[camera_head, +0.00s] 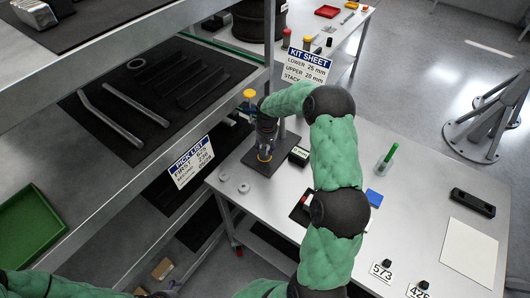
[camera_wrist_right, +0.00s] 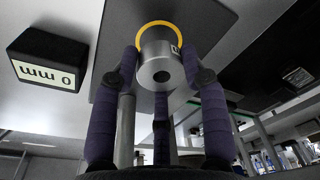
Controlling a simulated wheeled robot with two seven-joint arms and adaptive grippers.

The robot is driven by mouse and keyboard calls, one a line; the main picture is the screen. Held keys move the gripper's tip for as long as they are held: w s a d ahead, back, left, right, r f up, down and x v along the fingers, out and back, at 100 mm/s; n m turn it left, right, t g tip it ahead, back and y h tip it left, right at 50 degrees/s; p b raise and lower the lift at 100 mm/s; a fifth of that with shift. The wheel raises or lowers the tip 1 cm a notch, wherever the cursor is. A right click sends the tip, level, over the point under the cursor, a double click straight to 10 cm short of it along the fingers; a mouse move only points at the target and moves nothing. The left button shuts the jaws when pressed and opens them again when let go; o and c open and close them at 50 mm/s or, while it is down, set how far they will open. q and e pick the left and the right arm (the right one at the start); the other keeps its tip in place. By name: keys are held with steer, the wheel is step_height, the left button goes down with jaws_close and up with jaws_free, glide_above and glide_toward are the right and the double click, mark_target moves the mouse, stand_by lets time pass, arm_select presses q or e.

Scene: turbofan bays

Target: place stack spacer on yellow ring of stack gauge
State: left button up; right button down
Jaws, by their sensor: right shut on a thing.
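In the wrist view the yellow ring (camera_wrist_right: 176,27) of the stack gauge shows as an arc behind the spacer. I cannot tell whether they touch. The gauge's readout box (camera_head: 299,156) reads 0 mm in the wrist view (camera_wrist_right: 48,58). My left arm shows at the bottom left; its gripper is mostly cut off.
Two loose grey rings (camera_head: 233,182) lie on the grey table (camera_head: 405,185) left of the gauge. A yellow-topped post (camera_head: 249,95) stands behind my right gripper. The shelf unit (camera_head: 150,160) borders the left.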

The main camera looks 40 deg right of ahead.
mark_target(267, 148)
steer(key=shift+w+d+f, duration=0.25)
steer(key=shift+w+f, duration=0.05)
steer(key=shift+f, duration=0.15)
steer(key=shift+w+d+f, duration=0.25)
steer(key=shift+f, duration=1.55)
steer(key=shift+f+b, duration=0.15)
steer(key=shift+b, duration=0.2)
steer(key=c, duration=0.7)
jaws_free()
steer(key=shift+o, duration=0.2)
steer(key=r, duration=0.4)
steer(key=s+r+p, duration=0.1)
steer(key=r, duration=0.7)
steer(key=shift+s+a+r, duration=0.1)
steer(key=shift+s+a, duration=0.1)
